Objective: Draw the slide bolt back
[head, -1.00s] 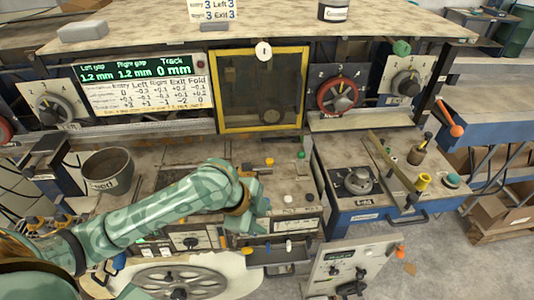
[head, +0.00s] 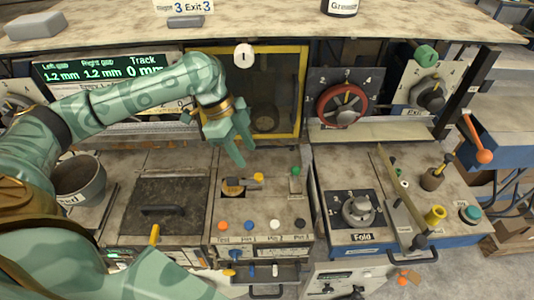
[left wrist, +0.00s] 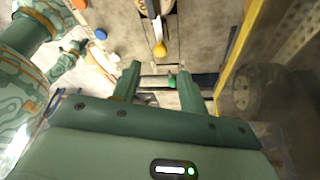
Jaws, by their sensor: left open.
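My left gripper (head: 243,152) is open and empty, reaching down over the middle of the machine in front of the yellow-framed window. In the left wrist view its two fingers (left wrist: 158,84) stand apart, with a dark bar and a small green knob (left wrist: 172,82) showing beyond and between them. In the head view a green knob (head: 296,171) stands on the deck right of the gripper. A yellow-tipped lever (head: 257,177) lies just below the fingertips; it also shows in the left wrist view (left wrist: 160,48). I cannot tell for sure which part is the slide bolt. My right gripper is not seen.
The yellow-framed window (head: 302,75) stands close behind the gripper. A row of coloured buttons (head: 248,225) lies in front. A dark plate with a handle (head: 158,210) is to the left. The Fold dial (head: 358,209) and a long diagonal bar (head: 398,192) are to the right.

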